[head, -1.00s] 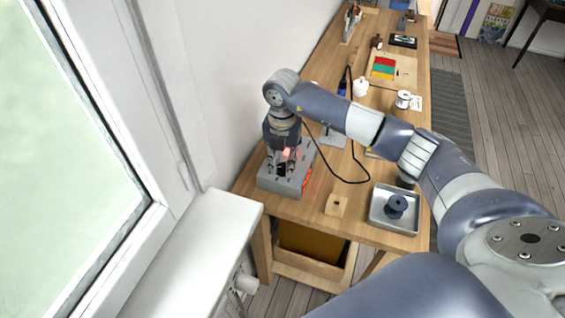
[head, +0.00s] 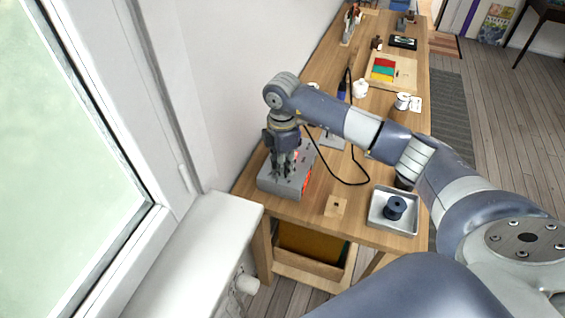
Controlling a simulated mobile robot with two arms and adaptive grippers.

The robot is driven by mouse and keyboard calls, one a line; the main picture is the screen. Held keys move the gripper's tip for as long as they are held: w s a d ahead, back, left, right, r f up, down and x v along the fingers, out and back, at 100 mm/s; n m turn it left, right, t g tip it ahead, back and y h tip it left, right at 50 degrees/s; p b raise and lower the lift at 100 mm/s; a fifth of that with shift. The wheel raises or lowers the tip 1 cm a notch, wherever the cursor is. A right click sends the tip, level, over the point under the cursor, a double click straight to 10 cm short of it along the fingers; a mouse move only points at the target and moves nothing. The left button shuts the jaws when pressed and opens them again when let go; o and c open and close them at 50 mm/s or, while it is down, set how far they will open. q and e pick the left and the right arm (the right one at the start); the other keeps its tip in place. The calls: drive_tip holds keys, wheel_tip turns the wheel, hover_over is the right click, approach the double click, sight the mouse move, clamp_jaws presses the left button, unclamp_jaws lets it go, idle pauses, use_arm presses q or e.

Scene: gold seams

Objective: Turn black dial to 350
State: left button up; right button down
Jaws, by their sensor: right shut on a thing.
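A grey box-shaped device (head: 268,184) stands at the near left corner of the wooden workbench, against the wall. An orange-red lit display (head: 307,181) shows on its right side; its digits are too small to read. My right gripper (head: 282,172) points down onto the top of the device, with its dark fingers shut at the panel. The black dial is hidden by the fingers, which are closed where it appears to sit. My left gripper is not in view.
A metal tray (head: 376,219) with a dark blue spool (head: 395,207) stands right of the device. A small wooden block (head: 335,206) lies between them. A black cable (head: 350,183) loops across the bench (head: 345,231). A white windowsill (head: 207,232) is close on the left.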

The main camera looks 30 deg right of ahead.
drive_tip(key=shift+w+r+m, duration=0.1)
drive_tip(key=shift+r+m, duration=0.05)
drive_tip(key=shift+m, duration=1.35)
drive_tip(key=c, duration=1.5)
unclamp_jaws()
drive_tip(key=shift+o, duration=0.8)
wheel_tip(320, 180, up, 12)
